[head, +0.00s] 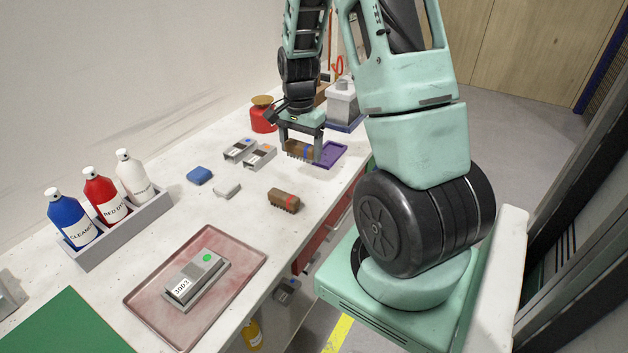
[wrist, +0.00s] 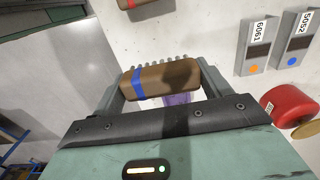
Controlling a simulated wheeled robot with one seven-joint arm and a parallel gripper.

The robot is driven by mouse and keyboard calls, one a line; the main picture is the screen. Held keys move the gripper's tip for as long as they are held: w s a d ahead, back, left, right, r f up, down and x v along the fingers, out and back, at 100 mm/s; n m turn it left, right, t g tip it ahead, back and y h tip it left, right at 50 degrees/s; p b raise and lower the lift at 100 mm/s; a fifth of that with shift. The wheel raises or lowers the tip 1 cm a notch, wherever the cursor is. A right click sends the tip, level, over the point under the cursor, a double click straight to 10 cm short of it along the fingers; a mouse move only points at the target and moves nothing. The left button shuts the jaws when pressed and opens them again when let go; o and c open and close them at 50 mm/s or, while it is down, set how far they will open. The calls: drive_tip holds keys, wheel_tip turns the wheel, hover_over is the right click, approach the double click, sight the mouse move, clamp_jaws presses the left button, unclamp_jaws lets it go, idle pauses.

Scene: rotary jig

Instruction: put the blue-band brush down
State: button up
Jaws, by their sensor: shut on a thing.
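The blue-band brush (head: 299,150) is a brown block with bristles and a blue stripe. My gripper (head: 302,145) is shut on it near the far right part of the table. In the wrist view the brush (wrist: 160,80) lies across between the two fingers, its bristles pointing to the top of the picture. A purple tray (head: 329,154) is just right of the brush in the head view; in the wrist view a bit of purple shows behind the brush. I cannot tell the exact height of the brush above the table.
A red-band brush (head: 284,200) lies nearer on the table. Grey blocks with blue and orange dots (head: 240,150) (head: 260,156) lie to the left. A red canister (head: 263,115) and a grey container (head: 341,102) stand behind. A pink tray (head: 240,259) holds a block.

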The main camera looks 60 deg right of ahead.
hover_over(303, 187)
wheel_tip(303, 187, down, 6)
drive_tip(key=shift+r+p, duration=0.2)
drive_tip(key=shift+p, duration=0.15)
drive_tip(key=shift+f, duration=2.15)
drive_tip(key=shift+a+f, duration=0.1)
drive_tip(key=shift+f, duration=0.1)
drive_tip(key=o, duration=1.3)
drive_tip(key=shift+r, duration=0.15)
